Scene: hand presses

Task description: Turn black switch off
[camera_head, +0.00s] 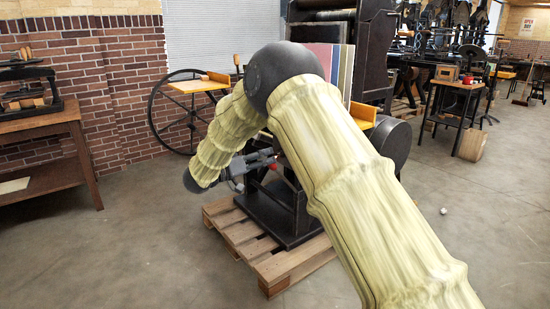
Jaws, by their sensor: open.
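My gripper (266,159) is at the end of my yellowish sleeved arm, in front of the black press (292,230). Its fingers point right, toward the press body, and look apart, with nothing visible held in them. A small red part (273,167) shows right at the fingertips; I cannot tell whether they touch it. I cannot make out the black switch; my arm covers much of the press.
The press stands on a wooden pallet (240,235). A large spoked wheel (152,115) is behind on the left. A wooden table (60,125) stands at the far left. Open concrete floor (470,230) lies to the right, with a small white object (444,211) on it.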

